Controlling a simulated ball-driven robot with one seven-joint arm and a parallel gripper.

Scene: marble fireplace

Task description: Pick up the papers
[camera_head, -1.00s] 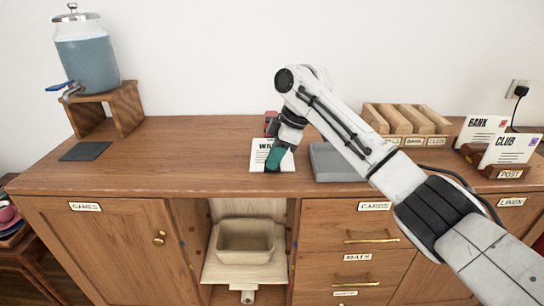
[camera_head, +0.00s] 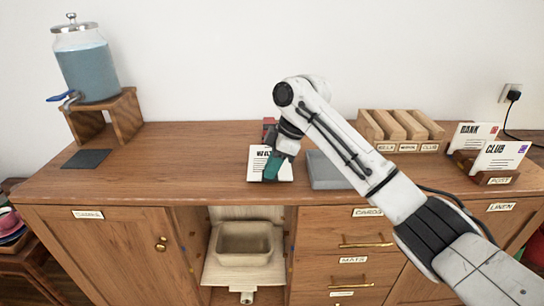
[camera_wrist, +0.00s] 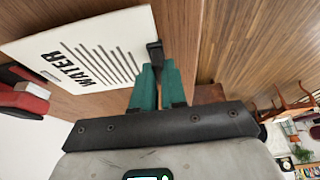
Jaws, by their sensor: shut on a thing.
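A white sheet marked WATER (camera_head: 258,172) is near the front middle of the wooden cabinet top. It also fills the upper left of the wrist view (camera_wrist: 90,52). My gripper (camera_head: 271,177) has teal fingers and reaches down at the sheet's front. In the wrist view my gripper (camera_wrist: 156,62) is shut at the sheet's right edge, with a small black piece at the fingertips. More papers, marked BANK (camera_head: 473,135) and CLUB (camera_head: 500,157), stand in a wooden holder (camera_head: 496,179) labelled POST at the right.
A red and dark object (camera_head: 269,125) stands behind the sheet. A grey slab (camera_head: 325,172) lies just right of it. A wooden sorter (camera_head: 408,147) and a water dispenser (camera_head: 88,70) on a stand are farther off. The left of the top is mostly clear.

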